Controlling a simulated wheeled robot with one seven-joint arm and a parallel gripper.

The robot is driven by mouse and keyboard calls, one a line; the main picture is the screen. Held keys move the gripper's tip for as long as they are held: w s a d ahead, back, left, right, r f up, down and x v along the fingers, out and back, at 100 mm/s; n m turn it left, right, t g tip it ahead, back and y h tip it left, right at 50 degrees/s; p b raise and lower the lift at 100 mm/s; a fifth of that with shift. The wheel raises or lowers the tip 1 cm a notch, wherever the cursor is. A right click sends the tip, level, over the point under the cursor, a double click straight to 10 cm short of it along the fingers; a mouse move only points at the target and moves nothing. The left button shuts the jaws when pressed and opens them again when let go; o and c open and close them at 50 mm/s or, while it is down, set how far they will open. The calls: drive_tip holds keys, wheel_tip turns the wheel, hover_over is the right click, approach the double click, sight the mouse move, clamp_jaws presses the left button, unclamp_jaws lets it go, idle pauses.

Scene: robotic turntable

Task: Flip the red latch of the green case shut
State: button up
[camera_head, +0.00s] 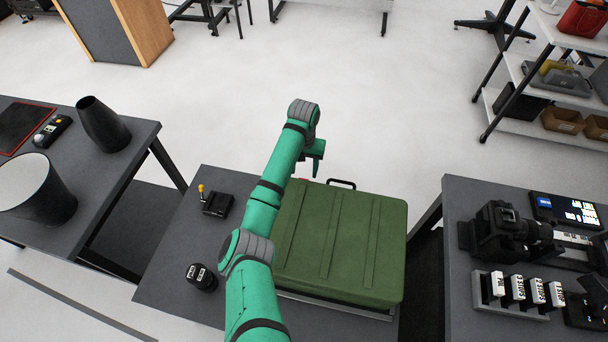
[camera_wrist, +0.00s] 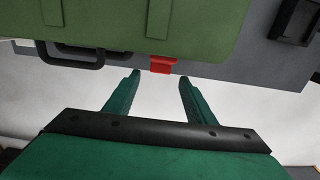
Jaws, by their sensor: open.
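The green case (camera_head: 340,246) lies closed and flat on a dark grey table, with ribs across its lid. Its far edge also shows at the top of the wrist view (camera_wrist: 200,18). The red latch (camera_wrist: 163,65) sticks out from the case's edge in the wrist view, beside the black handle (camera_wrist: 84,57). I cannot tell its exact angle. My gripper (camera_wrist: 159,84) is open and empty. Its two fingers point at the case edge, one on either side of the latch's line, apart from it. In the head view my arm reaches over the case's left side.
A black device with a yellow-tipped lever (camera_head: 217,204) and a black round object (camera_head: 201,277) stand left of the case. A right-hand table (camera_head: 462,202) holds a camera and labelled blocks. The floor beyond the case's far edge is clear.

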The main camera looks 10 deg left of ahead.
drive_tip(key=shift+f, duration=2.15)
